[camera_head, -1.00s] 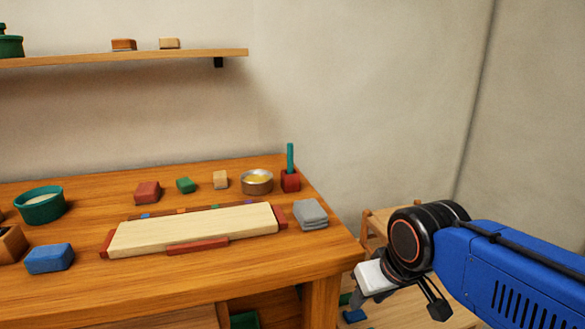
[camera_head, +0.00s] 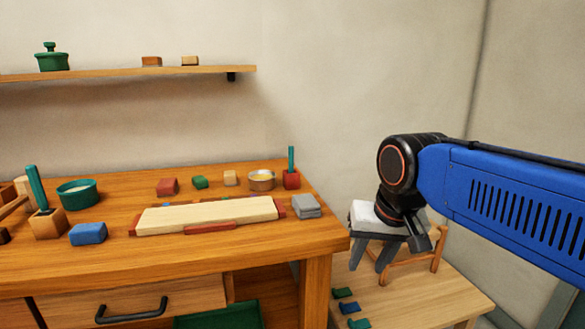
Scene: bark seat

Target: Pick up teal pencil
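A thin teal stick (camera_head: 291,158), which looks like the teal pencil, stands upright in a small red block (camera_head: 291,180) at the table's back right corner. A thicker teal stick (camera_head: 36,186) leans in a wooden block (camera_head: 48,224) at the left of the table; I cannot tell for sure which is the pencil. My gripper (camera_head: 368,268) hangs pointing down, off the table's right side. Its two grey fingers are apart with nothing seen between them. It is to the right of and nearer than the red block.
The wooden table (camera_head: 190,255) holds a pale board (camera_head: 207,215), a grey stack (camera_head: 305,206), a metal bowl (camera_head: 261,180), a teal bowl (camera_head: 77,193) and a blue block (camera_head: 88,234). A low wooden surface (camera_head: 405,290) with small pieces lies below my gripper. A shelf (camera_head: 130,73) is above.

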